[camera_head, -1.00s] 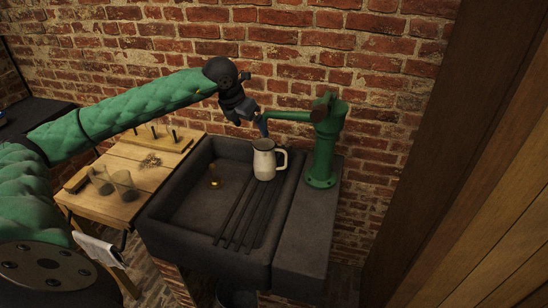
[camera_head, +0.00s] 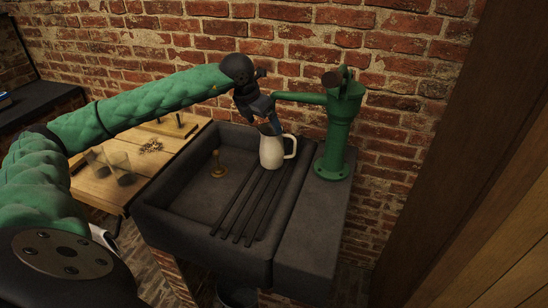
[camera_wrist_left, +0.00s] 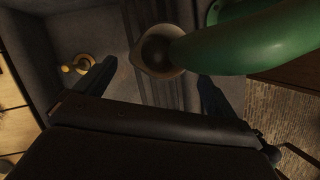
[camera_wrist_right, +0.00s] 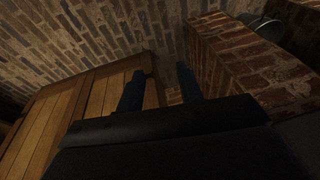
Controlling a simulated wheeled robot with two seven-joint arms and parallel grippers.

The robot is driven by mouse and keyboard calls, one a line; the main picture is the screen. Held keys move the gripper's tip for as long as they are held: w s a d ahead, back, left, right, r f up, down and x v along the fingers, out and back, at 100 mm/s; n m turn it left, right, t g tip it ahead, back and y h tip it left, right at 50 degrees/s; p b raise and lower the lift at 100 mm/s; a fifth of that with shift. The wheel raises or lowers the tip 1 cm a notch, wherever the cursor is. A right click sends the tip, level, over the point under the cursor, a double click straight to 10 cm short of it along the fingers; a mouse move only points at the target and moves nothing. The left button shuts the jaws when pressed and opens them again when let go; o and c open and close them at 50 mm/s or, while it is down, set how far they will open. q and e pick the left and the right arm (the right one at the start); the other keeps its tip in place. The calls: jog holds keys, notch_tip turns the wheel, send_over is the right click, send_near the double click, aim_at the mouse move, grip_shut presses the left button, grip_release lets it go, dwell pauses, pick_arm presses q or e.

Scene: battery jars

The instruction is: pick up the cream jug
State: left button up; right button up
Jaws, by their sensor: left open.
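The cream jug (camera_head: 271,153) stands upright on the dark ribs in the sink, its handle to the right in the head view. In the left wrist view the jug (camera_wrist_left: 147,56) shows from above with a dark open mouth, partly hidden by the green pump spout. My left gripper (camera_head: 271,125) is just above and behind the jug's rim. In its wrist view the left gripper (camera_wrist_left: 155,86) is open, its fingers apart and the jug ahead between them. My right gripper (camera_wrist_right: 160,87) is open and empty, facing brickwork and wooden boards, away from the jug.
A green hand pump (camera_head: 338,130) stands at the sink's right, its spout (camera_head: 298,98) close beside my left gripper. A brass plug-like piece (camera_head: 218,168) is in the dark sink (camera_head: 180,207). A wooden table (camera_head: 107,188) with glasses (camera_head: 121,165) is at left.

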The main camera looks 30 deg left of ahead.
aim_at(270, 139)
pick_arm(q)
jog(key=shift+x, duration=0.8)
jog(key=shift+p+x, duration=0.35)
jog(key=shift+x, duration=0.95)
pick_arm(e)
jog(key=s+d+p+v, duration=0.1)
jog(key=v, duration=0.5)
pick_arm(q)
jog(key=p+x, duration=0.1)
jog(key=x, duration=0.3)
jog(key=shift+s+a+f, duration=0.1)
jog(key=shift+s+f, duration=0.05)
jog(key=shift+f, duration=0.3)
jog(key=c, duration=1.5)
pick_arm(e)
jog(key=shift+g+h, duration=0.3)
jog(key=shift+g, duration=0.1)
jog(key=f, duration=0.2)
jog(key=w+f, duration=0.1)
jog(key=f, duration=0.1)
jog(key=shift+w+d+f, duration=0.1)
jog(key=shift+w, duration=0.1)
pick_arm(q)
jog(key=shift+r, duration=0.1)
